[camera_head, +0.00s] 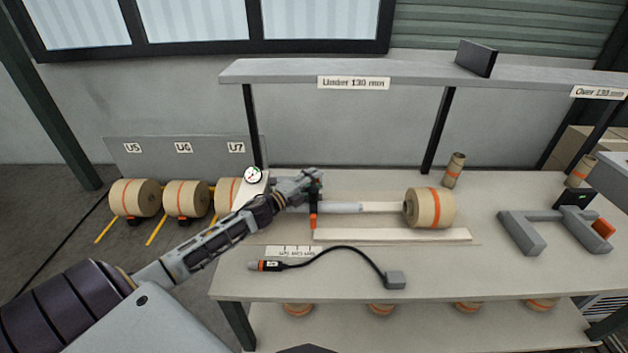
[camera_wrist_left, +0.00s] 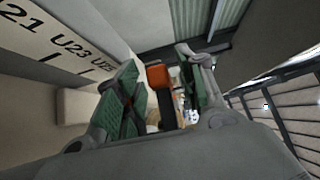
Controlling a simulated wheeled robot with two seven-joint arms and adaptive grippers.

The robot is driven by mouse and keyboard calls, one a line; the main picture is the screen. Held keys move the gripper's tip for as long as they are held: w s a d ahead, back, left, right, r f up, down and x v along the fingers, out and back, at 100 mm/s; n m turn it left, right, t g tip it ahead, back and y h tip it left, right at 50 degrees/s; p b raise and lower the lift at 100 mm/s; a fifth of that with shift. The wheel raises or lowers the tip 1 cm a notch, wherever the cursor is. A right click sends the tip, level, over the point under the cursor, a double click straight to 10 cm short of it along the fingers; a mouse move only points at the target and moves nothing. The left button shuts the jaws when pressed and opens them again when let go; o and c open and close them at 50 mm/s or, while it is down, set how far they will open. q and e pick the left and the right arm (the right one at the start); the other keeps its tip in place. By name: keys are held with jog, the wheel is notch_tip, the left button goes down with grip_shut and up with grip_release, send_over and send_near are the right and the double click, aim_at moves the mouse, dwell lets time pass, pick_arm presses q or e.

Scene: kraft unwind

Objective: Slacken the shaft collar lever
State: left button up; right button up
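The shaft collar's orange lever (camera_head: 313,215) hangs at the left end of a pale shaft (camera_head: 340,207) on the bench. My left gripper (camera_head: 312,184) is at the collar, above the lever, and hides much of the collar. In the left wrist view, the orange lever end (camera_wrist_left: 158,75) with a dark part below it lies between the green finger pads of my left gripper (camera_wrist_left: 162,85). The fingers stand apart, and I see no clear grip on the lever. A kraft roll (camera_head: 430,208) with an orange band sits on the shaft's right part. My right gripper is not in view.
A cabled probe (camera_head: 268,266) lies in front of the shaft, its cable running to a grey block (camera_head: 394,280). A round gauge (camera_head: 252,175) stands left of my gripper. A grey U-shaped fixture (camera_head: 520,235) is at right. A shelf (camera_head: 290,70) spans above the bench.

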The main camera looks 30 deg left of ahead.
pick_arm(q)
jog(key=shift+w+d, duration=0.1)
jog(key=shift+w, duration=0.2)
grip_shut()
dwell(0.4)
